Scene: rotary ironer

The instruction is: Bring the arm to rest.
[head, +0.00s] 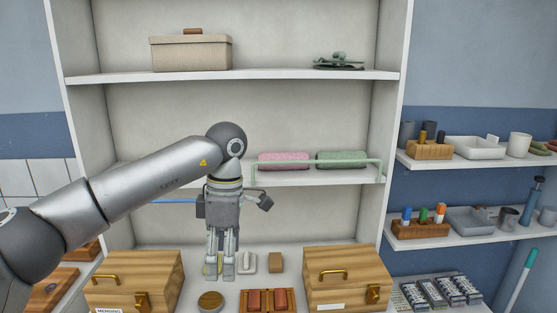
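My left arm (140,190) comes in from the left, bends at a dark elbow-like joint and points down in front of the shelf unit. My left gripper (221,272) hangs from it, fingers down, with a narrow gap between them. It appears empty, above or in front of the bottom shelf, and hides part of a yellowish item behind it. Whether the fingertips touch anything there cannot be told. My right gripper is not in view.
Wooden chests stand left (134,283) and right (346,279) of the gripper. A round wooden lid (210,301), a wooden tray (245,302) and small blocks lie between them. Pink (284,160) and green (341,159) rolls sit behind a rail on the middle shelf. Side shelves (480,160) are at right.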

